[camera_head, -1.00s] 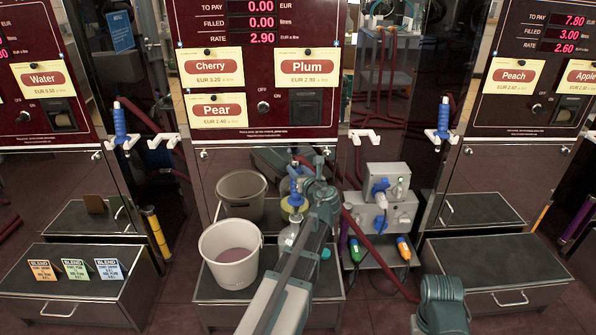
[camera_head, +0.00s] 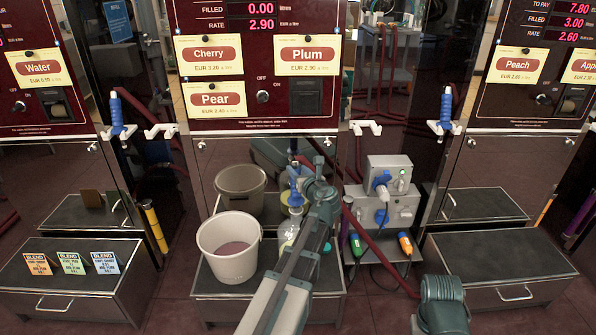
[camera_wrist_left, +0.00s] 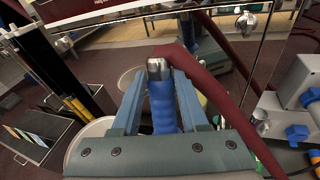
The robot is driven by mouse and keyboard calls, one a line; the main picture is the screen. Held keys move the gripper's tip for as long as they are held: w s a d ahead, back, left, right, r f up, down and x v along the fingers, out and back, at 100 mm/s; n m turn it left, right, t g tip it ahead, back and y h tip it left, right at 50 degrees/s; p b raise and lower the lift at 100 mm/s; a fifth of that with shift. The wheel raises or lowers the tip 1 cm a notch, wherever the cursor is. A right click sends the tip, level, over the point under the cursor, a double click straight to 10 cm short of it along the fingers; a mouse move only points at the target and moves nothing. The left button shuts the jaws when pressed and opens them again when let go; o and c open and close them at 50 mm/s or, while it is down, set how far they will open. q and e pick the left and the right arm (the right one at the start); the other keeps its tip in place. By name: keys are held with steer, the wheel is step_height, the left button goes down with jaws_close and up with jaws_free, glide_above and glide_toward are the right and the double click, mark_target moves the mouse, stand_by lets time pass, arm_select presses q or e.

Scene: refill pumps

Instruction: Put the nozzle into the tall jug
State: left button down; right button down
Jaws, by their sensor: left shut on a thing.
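My left gripper (camera_head: 308,182) is shut on the blue nozzle (camera_head: 295,190), above the back part of the low platform in front of the middle pump. In the left wrist view the nozzle (camera_wrist_left: 162,105) stands between the two fingers, with its metal end upward and a dark red hose beside it. A clear vessel (camera_head: 287,242), perhaps the tall jug, stands just below the nozzle, right of the white bucket. My left arm hides much of it, so I cannot tell whether the nozzle is in its mouth. My right gripper is not in view.
A white bucket (camera_head: 230,250) with pinkish liquid stands left of the clear vessel; its reflection shows in the pump's front. A grey box unit (camera_head: 388,210) with blue plugs stands to the right. The right-hand platform (camera_head: 500,263) is bare. Cards (camera_head: 72,264) stand on the left platform.

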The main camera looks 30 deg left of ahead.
arm_select(q)
steer(key=shift+f+b, duration=0.65)
steer(key=shift+f, duration=0.1)
steer(key=shift+c, duration=1.8)
jaws_free()
steer(key=p+v, duration=0.2)
steer(key=v, duration=1.2)
steer(key=shift+a, duration=0.1)
